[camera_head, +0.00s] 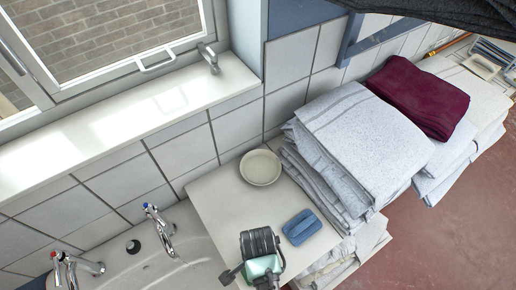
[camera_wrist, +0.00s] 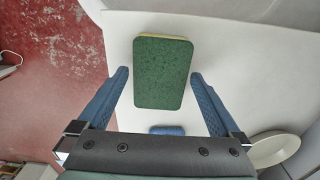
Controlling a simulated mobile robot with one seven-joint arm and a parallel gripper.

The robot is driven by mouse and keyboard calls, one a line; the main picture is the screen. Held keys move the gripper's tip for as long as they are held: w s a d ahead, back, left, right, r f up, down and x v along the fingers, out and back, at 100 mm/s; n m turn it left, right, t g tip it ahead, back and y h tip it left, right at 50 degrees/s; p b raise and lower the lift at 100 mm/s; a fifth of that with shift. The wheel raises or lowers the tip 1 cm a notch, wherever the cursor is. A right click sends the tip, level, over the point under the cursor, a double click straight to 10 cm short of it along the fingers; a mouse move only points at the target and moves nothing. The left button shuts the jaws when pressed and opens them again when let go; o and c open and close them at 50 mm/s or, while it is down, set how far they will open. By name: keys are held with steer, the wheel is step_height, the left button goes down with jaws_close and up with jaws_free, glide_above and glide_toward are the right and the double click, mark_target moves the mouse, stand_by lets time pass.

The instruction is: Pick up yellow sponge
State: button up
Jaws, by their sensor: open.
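The sponge (camera_wrist: 163,74) shows in the wrist view with a dark green scouring face towards me and a thin yellow edge along its far side. It lies on the white counter (camera_wrist: 220,40). My gripper (camera_wrist: 160,76) is open and empty, with one blue finger on each side of the sponge and a gap on both sides. How far the fingertips are above the counter is hard to tell. In the head view my gripper (camera_head: 263,267) is over the counter's front part, its fingers are not visible, and the sponge cannot be seen.
A blue block (camera_head: 301,227) lies on the counter right of my gripper; the wrist view shows part of it (camera_wrist: 167,130). A cream plate (camera_head: 260,167) is near the tiled wall. Folded towels (camera_head: 360,140) are stacked on the right. A sink with taps (camera_head: 160,228) is on the left.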

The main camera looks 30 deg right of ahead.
steer(key=shift+f, duration=0.45)
steer(key=c, duration=1.2)
steer(key=shift+o, duration=0.2)
step_height(320, 180, up, 10)
steer(key=shift+b, duration=0.4)
